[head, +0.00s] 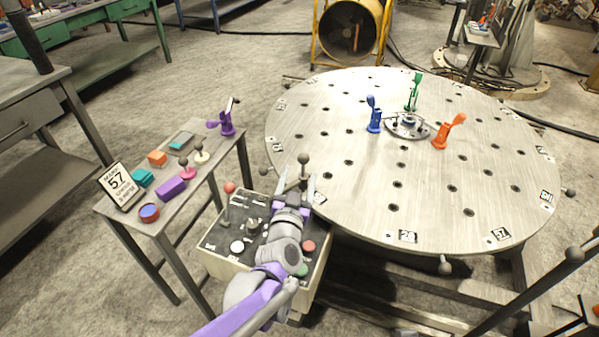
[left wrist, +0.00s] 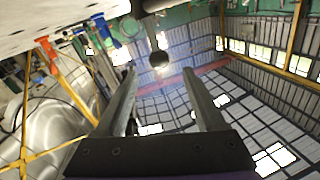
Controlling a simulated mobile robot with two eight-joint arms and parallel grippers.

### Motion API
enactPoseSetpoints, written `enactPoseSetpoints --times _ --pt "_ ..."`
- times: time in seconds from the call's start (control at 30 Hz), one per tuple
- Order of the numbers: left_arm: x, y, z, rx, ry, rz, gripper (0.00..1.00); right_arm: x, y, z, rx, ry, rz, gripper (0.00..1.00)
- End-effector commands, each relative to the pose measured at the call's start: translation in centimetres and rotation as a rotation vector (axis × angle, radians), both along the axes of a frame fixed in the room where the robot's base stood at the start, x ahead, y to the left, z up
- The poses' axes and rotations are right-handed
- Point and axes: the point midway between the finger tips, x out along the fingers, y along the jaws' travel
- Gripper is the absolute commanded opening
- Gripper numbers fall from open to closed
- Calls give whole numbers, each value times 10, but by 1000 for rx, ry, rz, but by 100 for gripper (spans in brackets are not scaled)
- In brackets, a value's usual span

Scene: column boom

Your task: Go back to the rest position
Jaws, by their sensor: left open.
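My left gripper (head: 297,182) is over the control box (head: 217,262) in the head view, with its grey fingers pointing away toward the round table. Its jaws are open, and nothing is clamped between them. A lever with a dark ball knob (head: 303,158) stands by the fingertips. In the left wrist view the gripper's two fingers (left wrist: 159,78) are spread apart, and the ball knob (left wrist: 158,58) shows between and beyond their tips. I cannot tell whether a finger touches the lever. My right gripper is in neither view.
The round metal table (head: 350,180) carries blue (head: 374,115), green (head: 414,92) and orange (head: 447,132) clamps. A red-knobbed lever (head: 228,198) rises from the box's left side. A narrow side table (head: 193,207) at left holds small coloured parts and a "57" sign (head: 120,185).

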Motion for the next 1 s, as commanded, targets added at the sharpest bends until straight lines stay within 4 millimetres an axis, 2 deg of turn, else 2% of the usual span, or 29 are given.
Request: enactPoseSetpoints --times 0.37,0.47,0.53,0.67,0.83,1.0 --pt "-1 0 0 -1 4 -3 71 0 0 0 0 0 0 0" --pt "-9 3 0 -4 41 -28 71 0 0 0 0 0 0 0" --pt "-22 8 -3 -7 101 -61 71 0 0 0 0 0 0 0" --pt "-69 25 -22 -23 301 -122 71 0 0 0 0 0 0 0" --pt "-155 62 -66 -48 632 -105 71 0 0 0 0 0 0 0" --pt "-237 101 -106 -71 909 9 71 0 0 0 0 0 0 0"
